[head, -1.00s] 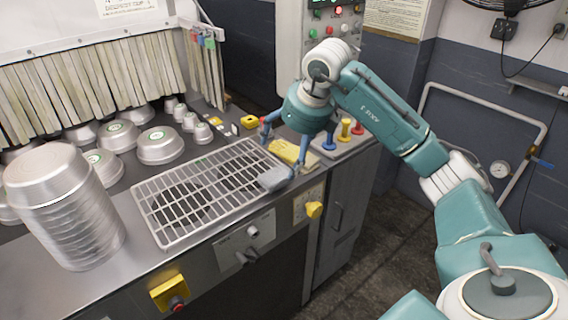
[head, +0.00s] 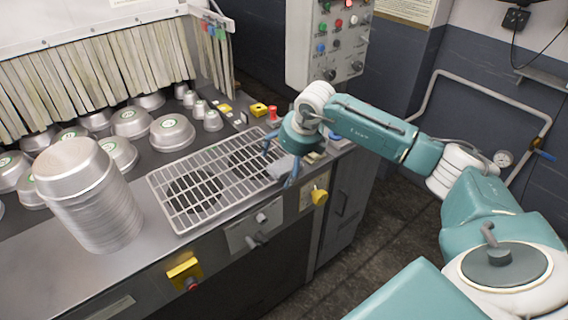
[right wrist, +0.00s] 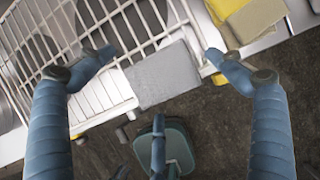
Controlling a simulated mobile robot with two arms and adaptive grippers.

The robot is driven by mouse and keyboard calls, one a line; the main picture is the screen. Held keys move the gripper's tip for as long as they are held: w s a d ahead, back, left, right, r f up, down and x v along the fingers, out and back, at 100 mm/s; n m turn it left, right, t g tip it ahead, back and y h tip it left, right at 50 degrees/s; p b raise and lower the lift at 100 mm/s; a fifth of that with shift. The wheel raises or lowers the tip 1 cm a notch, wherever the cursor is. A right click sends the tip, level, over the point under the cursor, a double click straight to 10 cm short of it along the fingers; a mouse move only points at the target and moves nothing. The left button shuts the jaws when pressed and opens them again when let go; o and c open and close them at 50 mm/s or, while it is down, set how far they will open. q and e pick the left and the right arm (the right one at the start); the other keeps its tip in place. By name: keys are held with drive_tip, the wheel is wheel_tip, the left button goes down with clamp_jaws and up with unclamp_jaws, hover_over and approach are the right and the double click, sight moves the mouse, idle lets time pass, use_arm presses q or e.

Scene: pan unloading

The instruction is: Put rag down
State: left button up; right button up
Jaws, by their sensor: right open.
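A grey rag (head: 279,168) lies at the front right corner of the metal grate (head: 170,215). In the right wrist view the flat rag (right wrist: 165,76) shows between and beyond my fingers, overlapping the grate's edge. My right gripper (head: 279,168) is open, with a finger on either side of the rag in the head view. In the right wrist view my gripper (right wrist: 158,54) has its fingertips wide apart, and no finger clearly presses the rag. Its exact height above the rag cannot be told. My left gripper is not in view.
A stack of metal pans (head: 95,200) stands left of the grate, with several upturned pans (head: 172,132) behind. A yellow item (right wrist: 240,14) lies near the rag. A yellow knob (head: 319,196) sticks out of the counter front. A control box (head: 325,45) hangs behind my right arm.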

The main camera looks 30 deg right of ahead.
sight(284, 165)
drive_tip(key=shift+w+f, duration=0.25)
drive_tip(key=shift+f, duration=0.3)
drive_tip(key=c, duration=1.5)
drive_tip(key=shift+r, duration=0.1)
drive_tip(key=shift+r, duration=0.45)
wheel_tip(284, 165, up, 19)
drive_tip(key=b, duration=0.4)
